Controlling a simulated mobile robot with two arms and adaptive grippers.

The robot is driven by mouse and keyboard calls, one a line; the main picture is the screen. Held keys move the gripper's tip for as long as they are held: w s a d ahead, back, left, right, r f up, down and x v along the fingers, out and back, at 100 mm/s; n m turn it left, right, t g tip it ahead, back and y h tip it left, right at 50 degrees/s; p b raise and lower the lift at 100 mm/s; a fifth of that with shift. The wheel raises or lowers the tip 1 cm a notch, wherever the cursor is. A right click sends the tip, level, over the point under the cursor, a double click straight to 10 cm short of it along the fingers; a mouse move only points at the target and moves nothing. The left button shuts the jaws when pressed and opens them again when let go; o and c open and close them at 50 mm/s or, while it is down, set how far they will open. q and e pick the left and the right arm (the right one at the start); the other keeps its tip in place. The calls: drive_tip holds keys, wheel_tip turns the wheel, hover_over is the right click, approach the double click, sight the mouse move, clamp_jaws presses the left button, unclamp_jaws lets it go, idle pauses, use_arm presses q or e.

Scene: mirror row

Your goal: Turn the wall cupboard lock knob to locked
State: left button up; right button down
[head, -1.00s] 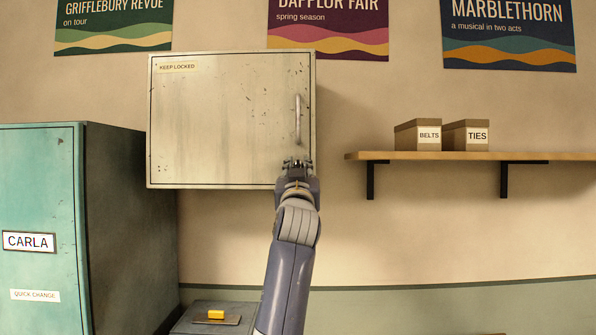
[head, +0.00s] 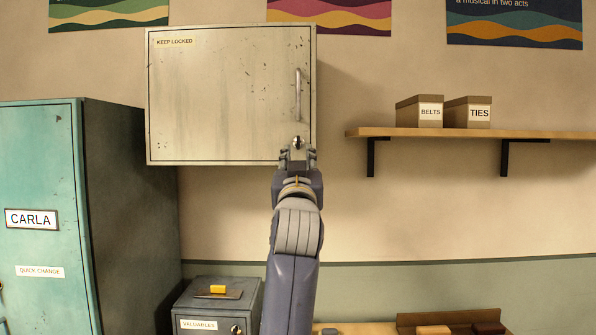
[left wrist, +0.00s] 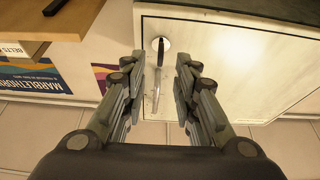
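The cream wall cupboard (head: 225,100) hangs shut on the wall, with a "KEEP LOCKED" label at its upper left. Its small round lock knob (head: 297,142) is near the lower right corner of the door, below the vertical handle (head: 298,95). My left gripper (head: 297,156) is just below the knob in the head view. In the left wrist view, the knob (left wrist: 160,44) shows beyond and between the fingers (left wrist: 156,88), which are apart with nothing between them. The knob's exact turn is too small to read. My right gripper is out of view.
A shelf (head: 470,133) with BELTS and TIES boxes is on the right wall. A teal locker (head: 40,165) labelled CARLA stands at left. Below is a grey VALUABLES box (head: 190,312) with a yellow item on top. The wall between cupboard and shelf is clear.

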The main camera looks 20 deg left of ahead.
use_arm(q)
drive_tip(key=v, duration=0.4)
drive_tip(key=shift+s+f, duration=0.15)
drive_tip(key=shift+s, duration=0.05)
